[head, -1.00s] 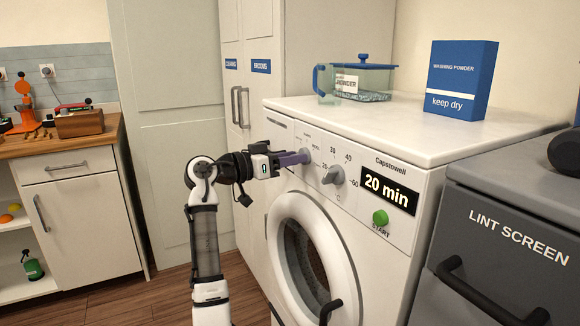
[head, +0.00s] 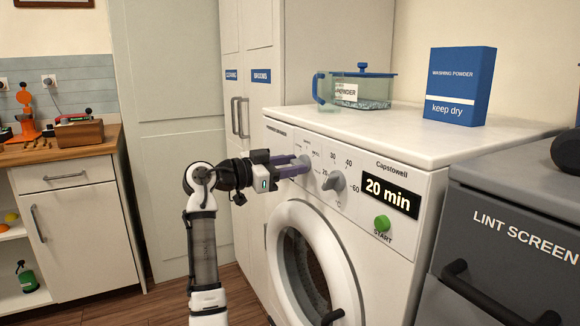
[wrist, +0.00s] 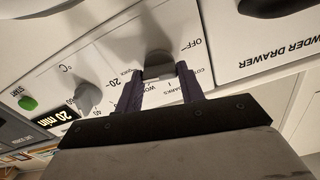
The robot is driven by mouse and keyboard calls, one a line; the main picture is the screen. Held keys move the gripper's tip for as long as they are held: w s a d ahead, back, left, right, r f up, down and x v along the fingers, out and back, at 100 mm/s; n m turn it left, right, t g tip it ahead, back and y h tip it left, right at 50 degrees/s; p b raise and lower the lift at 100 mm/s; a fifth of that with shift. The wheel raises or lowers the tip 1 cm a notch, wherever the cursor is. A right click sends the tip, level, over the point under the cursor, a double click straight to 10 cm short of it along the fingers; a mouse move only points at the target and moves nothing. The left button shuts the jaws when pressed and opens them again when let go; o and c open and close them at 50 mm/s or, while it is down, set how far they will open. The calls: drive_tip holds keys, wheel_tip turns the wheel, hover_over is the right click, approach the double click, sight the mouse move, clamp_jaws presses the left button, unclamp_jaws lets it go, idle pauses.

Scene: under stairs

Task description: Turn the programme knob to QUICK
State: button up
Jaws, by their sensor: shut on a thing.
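The programme knob (wrist: 157,50) is a grey knob on the white washing machine's panel. In the wrist view OFF is printed to its right, and other small labels run around its lower side, partly hidden by my fingers. My gripper (wrist: 158,72) is shut on the knob, with one dark purple finger on each side of it. In the head view my gripper (head: 299,165) reaches the panel from the left and mostly covers the knob. I cannot tell which label the knob points to. The display (head: 390,193) reads "20 min".
The temperature knob (head: 334,181) stands close to the right, with the green START button (head: 382,223) beyond. The powder drawer (wrist: 270,8) is on the other side. A glass powder tub (head: 362,88) and a blue washing-powder box (head: 460,86) stand on top.

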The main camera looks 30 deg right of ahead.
drive_tip(key=shift+f, duration=0.15)
drive_tip(key=o, duration=1)
drive_tip(key=shift+a, duration=0.1)
drive_tip(key=a, duration=1.3)
drive_tip(key=shift+w+a+b, duration=0.3)
drive_tip(key=shift+w+b, duration=0.05)
drive_tip(key=shift+b, duration=0.1)
